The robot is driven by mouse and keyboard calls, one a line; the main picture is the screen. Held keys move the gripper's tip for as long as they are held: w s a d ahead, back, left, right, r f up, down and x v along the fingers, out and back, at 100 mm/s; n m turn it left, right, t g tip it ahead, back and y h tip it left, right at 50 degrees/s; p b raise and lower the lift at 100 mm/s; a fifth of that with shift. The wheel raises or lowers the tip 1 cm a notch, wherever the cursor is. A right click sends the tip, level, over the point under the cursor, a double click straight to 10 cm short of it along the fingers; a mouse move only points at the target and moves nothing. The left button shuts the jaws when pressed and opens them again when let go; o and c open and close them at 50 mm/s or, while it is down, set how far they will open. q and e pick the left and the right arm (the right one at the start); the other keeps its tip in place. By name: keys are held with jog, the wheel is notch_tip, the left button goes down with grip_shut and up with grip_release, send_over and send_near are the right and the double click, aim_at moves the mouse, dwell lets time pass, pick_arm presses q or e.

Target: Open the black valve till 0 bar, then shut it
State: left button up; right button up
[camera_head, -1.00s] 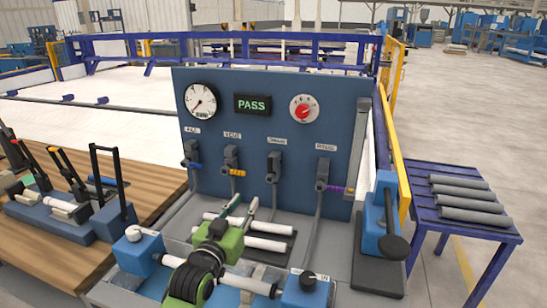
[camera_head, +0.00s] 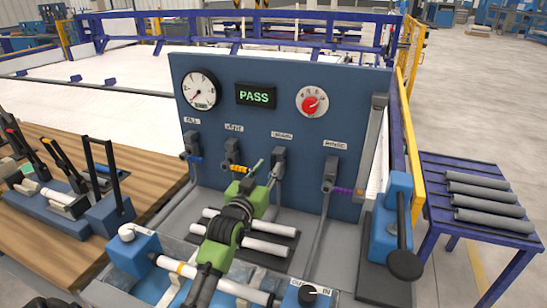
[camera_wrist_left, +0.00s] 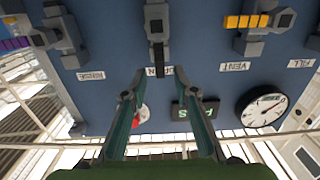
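The valve board has a row of valves; the valve labelled DRAIN (camera_head: 279,160) has no bright coloured handle and looks dark grey to black. In the left wrist view, which is upside down, this valve (camera_wrist_left: 157,25) is at the top centre. My left gripper (camera_head: 266,168) is in front of it in the head view, its fingers apart and empty. The open fingers of my left gripper (camera_wrist_left: 167,75) also show in the wrist view, just short of the valve; contact is not visible. The pressure gauge (camera_head: 202,88) has its needle pointing lower left. My right gripper is not in view.
Valves with blue (camera_head: 194,158), orange (camera_head: 238,168) and purple (camera_head: 342,190) parts flank it. A PASS display (camera_head: 256,96) and red knob (camera_head: 311,103) are above. White pipes (camera_head: 268,249) lie below my arm. A blue lever press (camera_head: 393,230) stands right.

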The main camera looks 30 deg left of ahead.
aim_at(272, 161)
pick_arm(q)
jog(key=x, duration=0.4)
jog(key=shift+w+p, duration=0.3)
jog(key=shift+w, duration=0.05)
jog(key=shift+w+a, duration=0.15)
jog(key=shift+w, duration=0.15)
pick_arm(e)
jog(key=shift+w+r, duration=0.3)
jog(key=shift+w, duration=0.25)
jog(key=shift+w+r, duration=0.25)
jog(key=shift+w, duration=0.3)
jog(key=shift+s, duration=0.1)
pick_arm(q)
jog(key=shift+c, duration=0.7)
grip_shut()
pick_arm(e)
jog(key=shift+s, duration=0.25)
